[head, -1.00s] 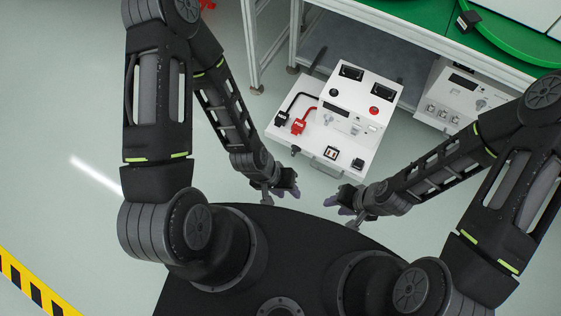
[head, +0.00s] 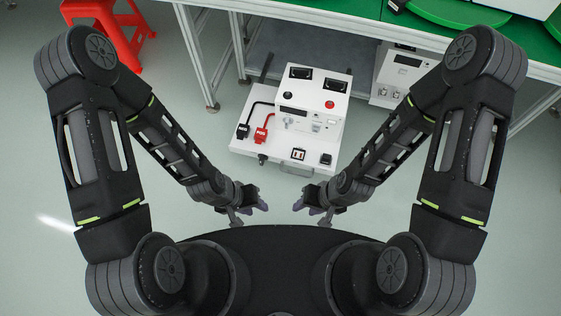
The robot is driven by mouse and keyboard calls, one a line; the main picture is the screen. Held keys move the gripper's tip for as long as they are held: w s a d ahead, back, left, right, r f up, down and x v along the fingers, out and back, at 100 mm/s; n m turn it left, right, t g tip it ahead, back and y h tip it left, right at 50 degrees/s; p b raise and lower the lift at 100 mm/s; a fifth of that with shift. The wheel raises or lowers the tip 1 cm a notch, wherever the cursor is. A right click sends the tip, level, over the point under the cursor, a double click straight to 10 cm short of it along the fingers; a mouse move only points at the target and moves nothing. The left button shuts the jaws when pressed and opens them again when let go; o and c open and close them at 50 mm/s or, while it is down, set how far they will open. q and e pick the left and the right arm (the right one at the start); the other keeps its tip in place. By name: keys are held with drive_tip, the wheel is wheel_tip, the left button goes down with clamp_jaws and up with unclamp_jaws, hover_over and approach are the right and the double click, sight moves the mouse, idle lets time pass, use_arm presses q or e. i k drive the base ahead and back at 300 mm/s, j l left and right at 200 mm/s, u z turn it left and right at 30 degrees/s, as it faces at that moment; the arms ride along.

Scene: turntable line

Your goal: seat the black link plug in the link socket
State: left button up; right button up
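A small black block (head: 325,159), which looks like the link plug, is at the front right of a white drawer or tray (head: 240,146) under a white unit. Left of it is a dark-framed socket with a pale inside (head: 298,154), which may be the link socket. I cannot tell whether the black block sits in anything. My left gripper (head: 263,206) and my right gripper (head: 299,204) hang in front of the tray, apart from it and from each other. Both seem empty, but their finger gaps are too small to read.
A black cable plug (head: 243,131) and a red cable plug (head: 261,135) lie on the tray's left side. The white unit (head: 335,100) stands behind. A metal-framed bench (head: 365,38) with a green top is at the back. A red stool (head: 110,35) is back left.

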sight(310, 96)
drive_tip(key=i+j+z, duration=0.15)
drive_tip(key=j, duration=0.2)
drive_tip(key=i+j+z, duration=0.35)
drive_tip(key=j, duration=0.35)
drive_tip(key=i+j+z, duration=0.2)
drive_tip(key=j, duration=0.2)
drive_tip(key=i+j+z, duration=0.15)
drive_tip(key=j, duration=0.25)
drive_tip(key=j+z, duration=0.2)
drive_tip(key=j, duration=0.2)
